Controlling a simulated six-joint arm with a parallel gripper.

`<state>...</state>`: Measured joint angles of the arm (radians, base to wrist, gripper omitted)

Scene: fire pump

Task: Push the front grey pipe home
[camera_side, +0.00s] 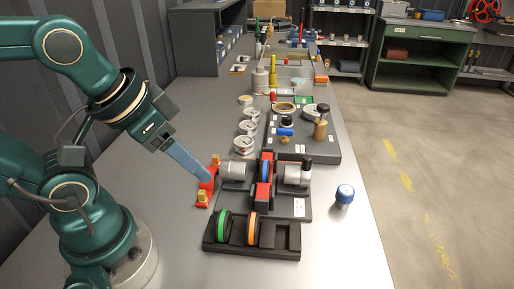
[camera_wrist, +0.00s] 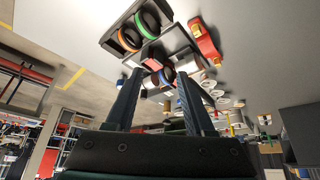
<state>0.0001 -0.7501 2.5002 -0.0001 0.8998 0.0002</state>
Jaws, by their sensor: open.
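Two grey pipes lie in line on a dark grey base (camera_side: 292,208) in the side view, a left one (camera_side: 236,171) and a right one (camera_side: 296,174). I cannot tell which is the front one. Between them stand red blocks (camera_side: 264,190) with a blue ring (camera_side: 265,171). My gripper (camera_side: 208,181) points down and right, its tips beside or above a red part with brass knobs (camera_side: 206,198), left of the left pipe. I cannot tell whether they touch it. In the wrist view my gripper (camera_wrist: 160,73) has its fingers spread with nothing held; the pipes are partly hidden there.
A black tray (camera_side: 285,250) holds a green ring (camera_side: 223,226) and an orange ring (camera_side: 252,230), with an empty slot at right. A blue-topped knob (camera_side: 344,195) stands right of the base. Several gauges (camera_side: 244,146) and a grey board (camera_side: 320,150) lie behind. The front table is clear.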

